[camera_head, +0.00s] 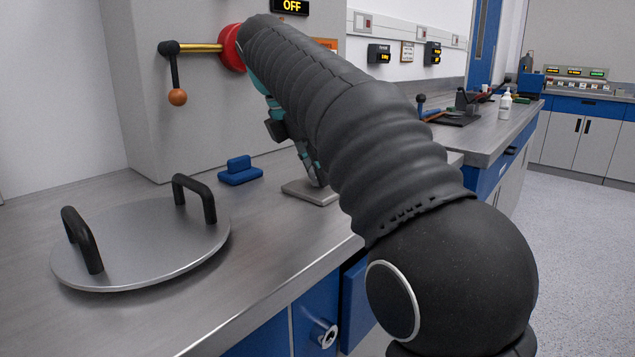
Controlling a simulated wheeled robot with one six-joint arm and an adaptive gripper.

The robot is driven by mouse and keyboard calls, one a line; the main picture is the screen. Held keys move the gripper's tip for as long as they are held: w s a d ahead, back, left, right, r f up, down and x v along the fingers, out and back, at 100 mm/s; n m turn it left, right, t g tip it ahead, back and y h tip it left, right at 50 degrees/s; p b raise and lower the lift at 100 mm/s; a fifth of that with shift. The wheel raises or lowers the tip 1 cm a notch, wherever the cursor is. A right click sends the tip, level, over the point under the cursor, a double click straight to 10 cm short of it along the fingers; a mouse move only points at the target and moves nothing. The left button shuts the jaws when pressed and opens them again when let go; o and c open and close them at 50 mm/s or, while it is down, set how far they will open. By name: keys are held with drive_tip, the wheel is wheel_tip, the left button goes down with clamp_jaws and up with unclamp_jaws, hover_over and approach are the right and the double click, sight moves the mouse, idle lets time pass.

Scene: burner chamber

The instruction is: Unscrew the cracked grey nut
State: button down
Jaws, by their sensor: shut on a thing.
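My gripper (316,172) shows only in part, behind my dark ribbed arm. Its teal and dark parts reach down to just above a flat grey plate (298,190) on the bench. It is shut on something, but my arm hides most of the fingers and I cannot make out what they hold. I cannot pick out the cracked grey nut in this view.
A round steel lid (145,245) with two black handles lies on the steel bench (120,325) at left. A blue block (240,171) sits behind it. A lever with an orange knob (177,97) juts from the wall unit. Bench space in front of the plate is clear.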

drive_tip(key=shift+r+p, duration=0.4)
drive_tip(key=shift+p, duration=0.3)
idle(0.3)
drive_tip(key=shift+w+r, duration=0.1)
drive_tip(key=shift+r, duration=0.15)
idle(0.3)
drive_tip(key=shift+r, duration=0.55)
drive_tip(key=shift+m+g, duration=0.6)
drive_tip(key=shift+m, duration=0.7)
drive_tip(key=shift+s+d+b, duration=0.4)
drive_tip(key=shift+s+b, duration=0.05)
drive_tip(key=shift+s, duration=1.55)
drive_tip(key=shift+s+d+b, duration=0.4)
drive_tip(key=shift+s+b, duration=0.05)
drive_tip(key=shift+s, duration=1.5)
drive_tip(key=shift+s+d+b, duration=0.4)
drive_tip(key=shift+s+b, duration=0.05)
drive_tip(key=shift+s, duration=1.55)
